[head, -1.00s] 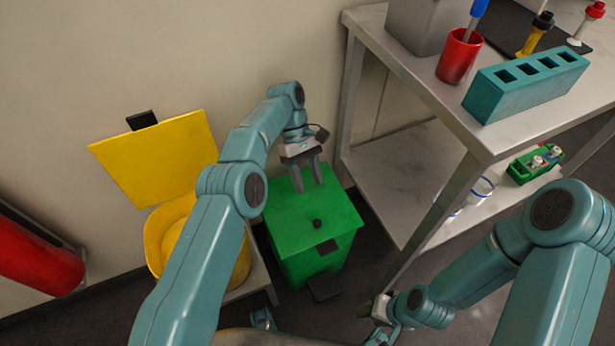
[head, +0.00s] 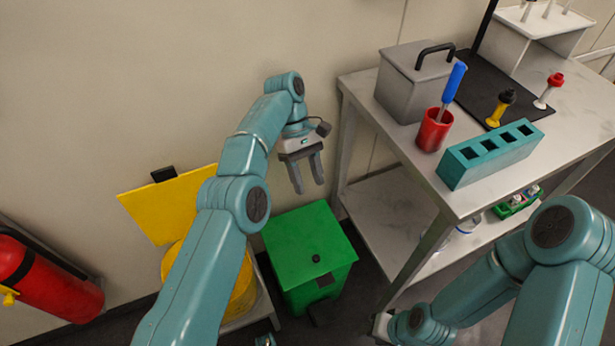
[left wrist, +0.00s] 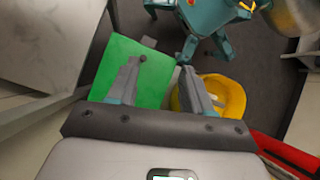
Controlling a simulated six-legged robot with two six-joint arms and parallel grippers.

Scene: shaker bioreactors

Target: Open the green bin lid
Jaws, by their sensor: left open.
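The green bin (head: 303,254) stands on the floor between the yellow bin and the metal bench, with its flat lid shut. A small black knob (head: 316,258) sits on the lid near its front edge. My left gripper (head: 307,188) is open and empty, above and behind the lid in the head view. In the left wrist view the green lid (left wrist: 124,68) lies below and beyond the open fingers (left wrist: 163,68), with the knob near the left fingertip. My right arm shows at the lower right of the head view, but its fingers cannot be made out.
A yellow bin (head: 240,292) with its yellow lid (head: 163,205) raised stands left of the green bin. The metal bench (head: 385,150) stands close on the right, holding a teal rack (head: 490,153) and a red cup (head: 433,131). A red extinguisher (head: 50,285) is at far left.

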